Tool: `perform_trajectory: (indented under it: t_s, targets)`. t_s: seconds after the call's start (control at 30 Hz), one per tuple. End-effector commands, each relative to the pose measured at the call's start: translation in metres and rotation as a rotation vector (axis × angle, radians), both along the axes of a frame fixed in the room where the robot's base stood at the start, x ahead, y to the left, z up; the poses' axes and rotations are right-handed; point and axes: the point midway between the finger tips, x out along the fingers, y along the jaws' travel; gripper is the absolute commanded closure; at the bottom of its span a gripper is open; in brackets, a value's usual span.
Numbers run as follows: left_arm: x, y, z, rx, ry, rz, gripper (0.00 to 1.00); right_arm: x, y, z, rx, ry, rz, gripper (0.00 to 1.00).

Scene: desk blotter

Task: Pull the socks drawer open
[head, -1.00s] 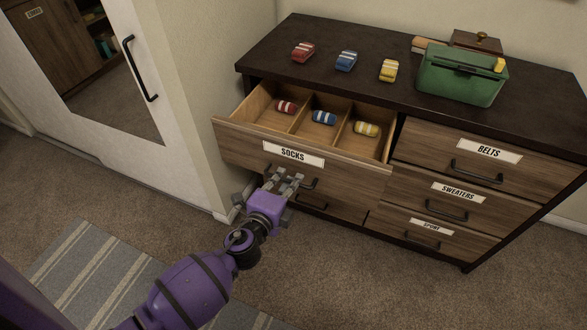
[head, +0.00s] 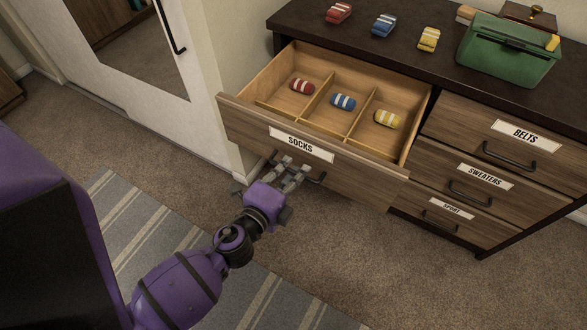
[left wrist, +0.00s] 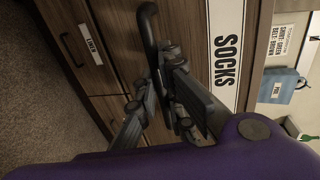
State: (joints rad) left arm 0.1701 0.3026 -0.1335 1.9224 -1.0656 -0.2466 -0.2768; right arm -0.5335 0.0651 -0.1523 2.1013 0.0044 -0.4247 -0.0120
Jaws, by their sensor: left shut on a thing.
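The socks drawer (head: 233,117) stands well open at the dresser's upper left, with its "SOCKS" label (head: 300,143) on the wooden front. Inside, dividers make three compartments: a red rolled sock pair (head: 302,86) at left, a blue pair (head: 343,102) in the middle, a yellow pair (head: 387,120) at right. My left gripper (head: 290,172) is shut on the black drawer handle (head: 317,181) below the label. The handle also shows between the fingers in the left wrist view (left wrist: 149,30). My right gripper is not in view.
The belts (head: 515,155), sweaters (head: 475,190) and sport (head: 440,222) drawers are closed. A mirrored door (head: 125,75) stands left. Carpet lies in front.

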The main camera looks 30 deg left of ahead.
Motion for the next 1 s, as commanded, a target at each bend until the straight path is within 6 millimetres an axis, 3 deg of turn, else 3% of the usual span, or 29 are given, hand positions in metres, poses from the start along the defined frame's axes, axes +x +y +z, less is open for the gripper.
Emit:
perform_trajectory:
  t_s: [0.03,0.07,0.2,0.6,0.77,1.0]
  targets:
    - [0.000,0.000,0.000,0.000,0.000,0.000,1.00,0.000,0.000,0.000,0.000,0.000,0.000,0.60]
    - [0.000,0.000,0.000,0.000,0.000,-0.001,0.91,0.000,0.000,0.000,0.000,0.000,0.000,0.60]
    - [0.000,0.000,0.000,0.000,0.000,-0.001,0.72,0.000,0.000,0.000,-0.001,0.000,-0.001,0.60]
    - [-0.006,0.000,0.001,-0.001,0.001,0.000,0.72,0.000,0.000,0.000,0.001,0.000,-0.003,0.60]
    - [-0.032,0.001,0.005,-0.002,0.003,0.003,0.72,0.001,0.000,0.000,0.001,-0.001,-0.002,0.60]
    - [-0.083,0.003,0.015,-0.005,0.004,0.006,0.72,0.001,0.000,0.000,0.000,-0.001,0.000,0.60]
